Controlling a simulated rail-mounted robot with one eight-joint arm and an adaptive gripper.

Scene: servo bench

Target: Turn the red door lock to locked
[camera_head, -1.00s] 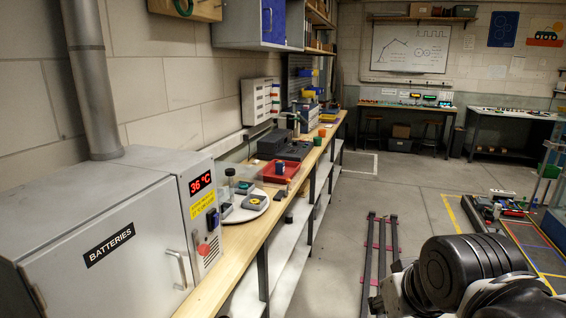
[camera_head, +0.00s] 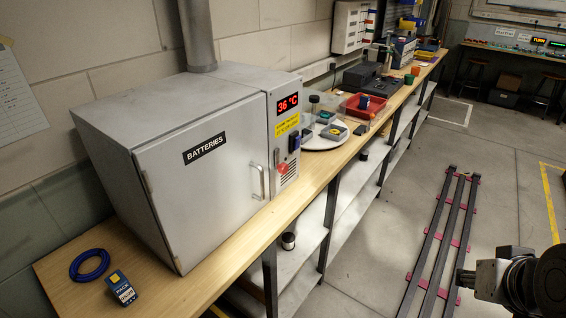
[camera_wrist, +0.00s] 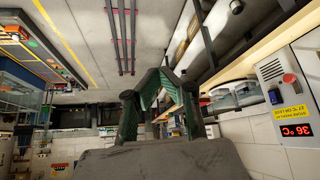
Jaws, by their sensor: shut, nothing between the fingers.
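The red door lock (camera_head: 283,168) is a small red knob on the control panel of the grey batteries cabinet (camera_head: 222,205), right of its door handle. It also shows in the wrist view (camera_wrist: 289,78), at the right edge in an upside-down picture. Its exact turn position is too small to read. The cabinet door looks closed. My gripper (camera_wrist: 160,76) is shut and empty, well apart from the cabinet. In the head view my arm shows only at the lower right, over the floor.
The cabinet stands on a wooden bench (camera_head: 225,270). A blue cable coil (camera_head: 89,265) and a blue pack (camera_head: 121,288) lie at its near end. A white turntable (camera_head: 325,138) and a red tray (camera_head: 362,108) stand beyond it. Dark rails (camera_head: 440,240) lie on the open floor.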

